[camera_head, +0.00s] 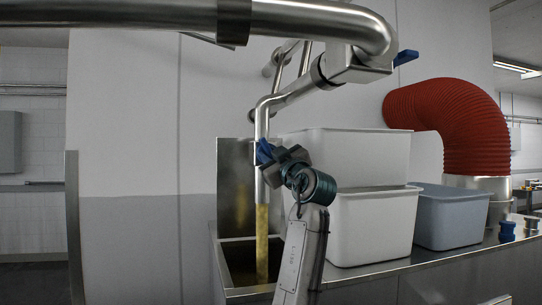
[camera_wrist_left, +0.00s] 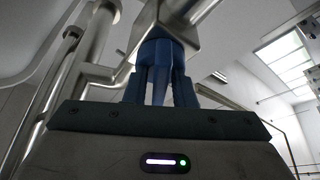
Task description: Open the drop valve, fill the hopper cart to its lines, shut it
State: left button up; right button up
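The drop pipe (camera_head: 262,122) comes down steeply in the head view. A yellow stream (camera_head: 262,245) runs from its lower end into an open steel bin (camera_head: 217,262), which looks like the hopper cart. The bin's inside is dark; I cannot make out its fill lines or the level. My left gripper (camera_head: 268,154) is at the pipe just above the outlet. In the left wrist view, the blue fingers of my left gripper (camera_wrist_left: 159,90) are on both sides of a blue valve handle (camera_wrist_left: 160,52) under a metal block and appear closed on it. My right gripper is not in view.
Two stacked white tubs (camera_head: 368,225) and a grey-blue tub (camera_head: 449,217) stand on a steel counter right of the bin. A red ribbed duct (camera_head: 470,120) is behind them. A thick steel pipe (camera_head: 330,22) crosses overhead. Small blue objects (camera_head: 507,231) sit at the counter's right.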

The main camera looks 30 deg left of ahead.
pick_arm(q)
jog(key=n+g+b, duration=0.1)
jog(key=n+b, duration=0.1)
jog(key=shift+f+n+g, duration=0.15)
jog(key=shift+n+g, duration=0.15)
jog(key=shift+n, duration=0.1)
jog(key=n+g+b, duration=0.1)
jog(key=n, duration=0.2)
jog(key=shift+d+b, duration=0.1)
jog(key=shift+b, duration=0.3)
jog(key=n, duration=0.2)
jog(key=n+g, duration=0.1)
jog(key=shift+w+r+h, duration=0.1)
jog(key=shift+r+h, duration=0.15)
jog(key=shift+h, duration=0.05)
jog(key=shift+n+g+h+p, duration=0.2)
jog(key=shift+n+g+h, duration=0.15)
jog(key=shift+n, duration=0.85)
jog(key=shift+n+g+h+p, duration=0.15)
jog(key=shift+n+g+h, duration=0.15)
jog(key=shift+n, duration=0.9)
jog(key=o, duration=0.7)
